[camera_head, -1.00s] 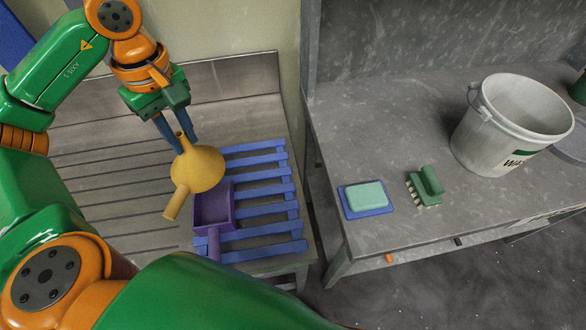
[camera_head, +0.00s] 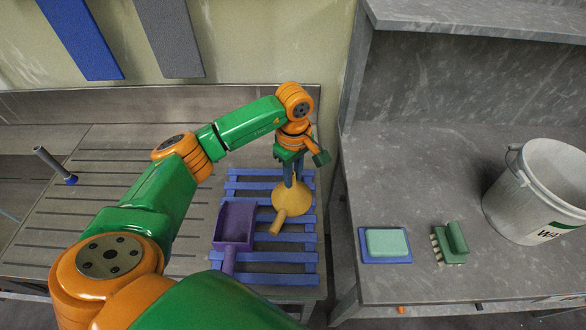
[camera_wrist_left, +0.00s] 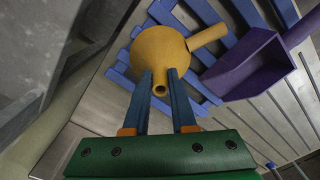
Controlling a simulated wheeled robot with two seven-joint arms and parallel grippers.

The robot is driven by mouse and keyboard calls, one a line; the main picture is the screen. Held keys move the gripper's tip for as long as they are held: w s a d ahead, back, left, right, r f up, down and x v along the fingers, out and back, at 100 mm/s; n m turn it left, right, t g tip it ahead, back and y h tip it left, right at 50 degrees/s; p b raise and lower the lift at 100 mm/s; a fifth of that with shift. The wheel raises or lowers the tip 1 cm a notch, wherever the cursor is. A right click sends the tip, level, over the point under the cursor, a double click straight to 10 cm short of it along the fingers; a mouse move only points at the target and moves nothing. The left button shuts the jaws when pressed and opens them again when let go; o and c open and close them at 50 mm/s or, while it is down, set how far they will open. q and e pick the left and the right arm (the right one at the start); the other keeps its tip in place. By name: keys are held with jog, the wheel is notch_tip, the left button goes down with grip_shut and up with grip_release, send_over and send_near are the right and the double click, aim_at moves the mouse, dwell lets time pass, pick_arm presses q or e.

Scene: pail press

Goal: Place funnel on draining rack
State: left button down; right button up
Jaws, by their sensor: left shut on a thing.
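A yellow funnel (camera_head: 293,197) with a stubby handle is over the right part of the blue slatted draining rack (camera_head: 270,281). My left gripper (camera_head: 294,181) is above it, pointing down and shut on its narrow spout. The left wrist view shows the gripper's blue fingers (camera_wrist_left: 161,76) on both sides of the spout of the funnel (camera_wrist_left: 158,48), with its wide mouth toward the rack (camera_wrist_left: 122,80). I cannot tell whether the funnel touches the slats. My right gripper is not in view.
A purple scoop (camera_head: 236,222) lies on the rack's left part, close beside the funnel. To the right, a grey table carries a green sponge on a blue tray (camera_head: 386,243), a green brush (camera_head: 452,243) and a white pail (camera_head: 535,195). A ribbed metal drainboard (camera_head: 110,165) lies left.

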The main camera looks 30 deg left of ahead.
pick_arm(q)
jog(key=shift+w+f+b, duration=0.1)
jog(key=shift+f+b, duration=0.25)
jog(key=shift+b, duration=0.05)
jog(key=c, duration=0.7)
grip_release()
jog(key=shift+r, duration=0.1)
jog(key=shift+c, duration=0.2)
jog(key=shift+r, duration=0.1)
jog(key=shift+r, duration=0.25)
notch_tip(320, 180, up, 6)
jog(key=shift+b, duration=0.95)
notch_tip(320, 180, up, 6)
jog(key=shift+f+p, duration=0.15)
jog(key=shift+p, duration=0.45)
jog(key=shift+d+f, duration=0.1)
